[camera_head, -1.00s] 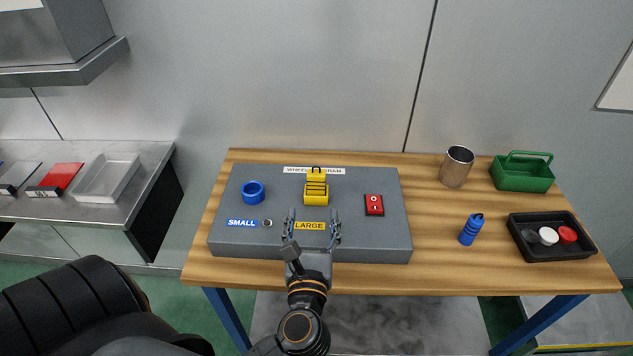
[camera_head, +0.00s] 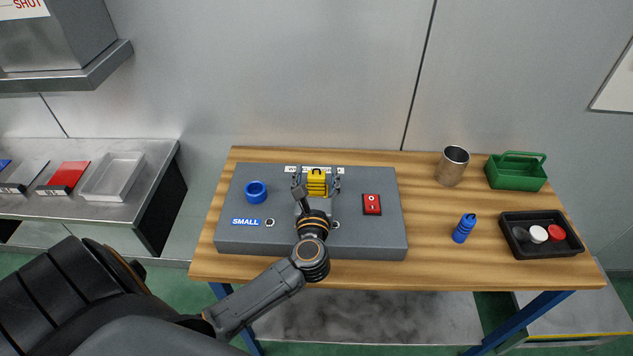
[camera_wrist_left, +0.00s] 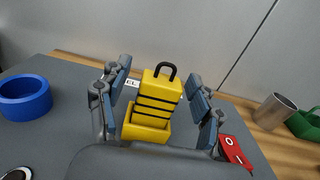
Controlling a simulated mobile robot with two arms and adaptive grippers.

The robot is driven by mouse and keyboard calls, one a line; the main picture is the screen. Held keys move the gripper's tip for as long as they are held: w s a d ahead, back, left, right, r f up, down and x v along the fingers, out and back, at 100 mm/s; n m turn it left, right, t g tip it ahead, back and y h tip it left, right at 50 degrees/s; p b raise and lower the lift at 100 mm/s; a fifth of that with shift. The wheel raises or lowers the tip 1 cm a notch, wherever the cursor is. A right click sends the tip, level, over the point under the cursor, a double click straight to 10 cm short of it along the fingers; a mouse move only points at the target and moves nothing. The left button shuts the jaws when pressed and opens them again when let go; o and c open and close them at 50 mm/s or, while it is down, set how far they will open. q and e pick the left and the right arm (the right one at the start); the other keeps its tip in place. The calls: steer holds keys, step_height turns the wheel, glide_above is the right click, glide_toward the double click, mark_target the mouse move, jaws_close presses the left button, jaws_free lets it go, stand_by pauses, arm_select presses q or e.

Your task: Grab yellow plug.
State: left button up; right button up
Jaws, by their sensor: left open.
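The yellow plug (camera_head: 316,180) has black bands and a black loop handle on top. In the left wrist view the yellow plug (camera_wrist_left: 159,90) stands upright in a square yellow socket (camera_wrist_left: 146,127) on the grey panel. My left gripper (camera_head: 317,185) reaches in over the panel from the front. In the left wrist view its open fingers (camera_wrist_left: 160,92) stand on either side of the plug, with visible gaps to it. The LARGE label is hidden under my left arm. My right gripper is not in view.
The grey panel (camera_head: 232,205) also bears a blue ring socket (camera_head: 256,192) and a red switch (camera_head: 372,204). To the right on the wooden table (camera_head: 420,240) are a blue plug (camera_head: 464,228), a metal cup (camera_head: 452,166), a green carrier (camera_head: 515,172) and a black tray (camera_head: 515,250).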

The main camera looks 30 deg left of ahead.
arm_select(q)
steer(key=shift+c, duration=0.2)
steer(key=c, duration=1.2)
steer(key=shift+c, duration=0.2)
